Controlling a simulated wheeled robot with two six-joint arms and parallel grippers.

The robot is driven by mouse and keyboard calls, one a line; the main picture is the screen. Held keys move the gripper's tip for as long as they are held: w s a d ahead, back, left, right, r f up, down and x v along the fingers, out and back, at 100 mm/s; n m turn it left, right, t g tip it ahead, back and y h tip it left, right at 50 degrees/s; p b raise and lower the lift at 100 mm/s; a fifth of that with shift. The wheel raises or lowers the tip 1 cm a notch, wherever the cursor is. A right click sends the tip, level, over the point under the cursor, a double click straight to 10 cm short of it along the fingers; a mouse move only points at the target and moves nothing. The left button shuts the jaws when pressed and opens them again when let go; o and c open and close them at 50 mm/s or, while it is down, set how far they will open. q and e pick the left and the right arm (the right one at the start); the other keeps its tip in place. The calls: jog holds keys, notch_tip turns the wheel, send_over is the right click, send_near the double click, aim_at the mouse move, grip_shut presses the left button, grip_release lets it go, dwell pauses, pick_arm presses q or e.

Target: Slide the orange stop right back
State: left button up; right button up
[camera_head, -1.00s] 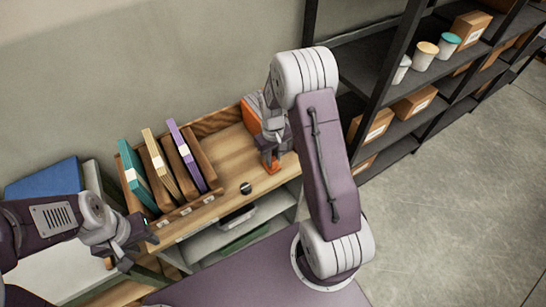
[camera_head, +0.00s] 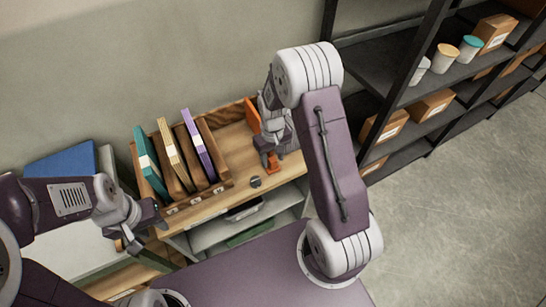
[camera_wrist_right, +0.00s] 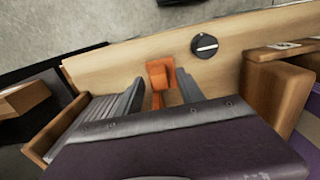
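The orange stop shows as an upright orange panel (camera_head: 252,115) on the wooden bench top, with a small orange front piece (camera_head: 271,161) near the bench's front edge. My right gripper (camera_head: 269,150) is low over that front piece and hides much of the stop. In the right wrist view, the orange piece (camera_wrist_right: 159,73) stands between my two right fingers (camera_wrist_right: 160,90). The fingers are apart, with a narrow gap visible on each side. My left gripper (camera_head: 137,235) is at the left, in front of the bench, away from the stop; its fingers are unclear.
A wooden rack (camera_head: 220,185) with several upright folders stands left of the stop. A black knob (camera_head: 255,182) is on the bench's front edge between them. A dark shelf unit (camera_head: 385,55) with boxes and cups stands at the right. The bench is clear between rack and stop.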

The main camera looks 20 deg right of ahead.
notch_tip(320, 180, up, 9)
dwell(0.5)
dwell(0.3)
jog(key=s+a+m+t, duration=0.1)
jog(key=s+a, duration=0.2)
jog(key=s, duration=1)
jog(key=shift+r, duration=0.4)
